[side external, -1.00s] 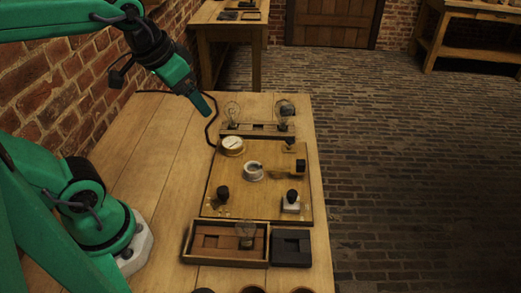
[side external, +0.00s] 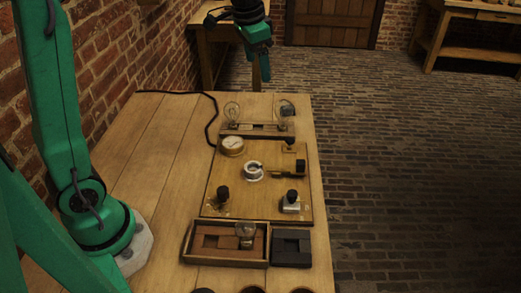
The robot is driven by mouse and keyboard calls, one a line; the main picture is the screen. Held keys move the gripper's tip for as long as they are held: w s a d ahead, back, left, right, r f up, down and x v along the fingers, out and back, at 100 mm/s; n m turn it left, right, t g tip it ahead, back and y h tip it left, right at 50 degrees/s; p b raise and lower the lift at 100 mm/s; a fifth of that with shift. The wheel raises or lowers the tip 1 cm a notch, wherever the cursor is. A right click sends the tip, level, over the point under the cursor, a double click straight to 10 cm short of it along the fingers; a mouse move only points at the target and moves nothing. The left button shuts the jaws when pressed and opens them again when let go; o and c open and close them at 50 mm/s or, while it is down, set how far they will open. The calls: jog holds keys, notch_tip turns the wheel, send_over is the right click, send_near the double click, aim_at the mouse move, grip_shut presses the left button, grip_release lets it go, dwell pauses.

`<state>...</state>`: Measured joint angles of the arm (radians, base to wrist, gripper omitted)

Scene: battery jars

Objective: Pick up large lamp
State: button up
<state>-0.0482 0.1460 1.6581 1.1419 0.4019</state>
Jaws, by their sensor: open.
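Two clear glass lamps stand in a wooden rack (side external: 257,130) at the back of the table: a left lamp (side external: 232,113) and a right lamp (side external: 284,112). A third lamp (side external: 245,231) sits in the wooden tray at the front. I cannot tell from this view which one is the large lamp. My gripper (side external: 259,66) is open and empty. It appears above and behind the rack in the picture, pointing down, apart from all the lamps. Its exact height and depth are hard to judge.
A wooden board (side external: 230,192) carries a round gauge (side external: 232,146), a white ring-shaped part (side external: 253,171) and dark knobs. A dark block (side external: 291,248) lies beside the front tray (side external: 188,243). A black cable (side external: 211,125) runs left of the rack.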

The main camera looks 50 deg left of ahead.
jog(key=w+a+f+m+g, duration=0.1)
jog(key=w+f, duration=0.4)
jog(key=w, duration=0.3)
jog(key=m+g, duration=0.1)
jog(key=m, duration=0.1)
send_over(284, 105)
jog(key=w+a, duration=0.1)
notch_tip(284, 105, down, 7)
jog(key=shift+r, duration=0.15)
jog(key=shift+f, duration=1.3)
jog(key=shift+f, duration=0.1)
jog(key=shift+d+f, duration=0.1)
jog(key=shift+f, duration=2.45)
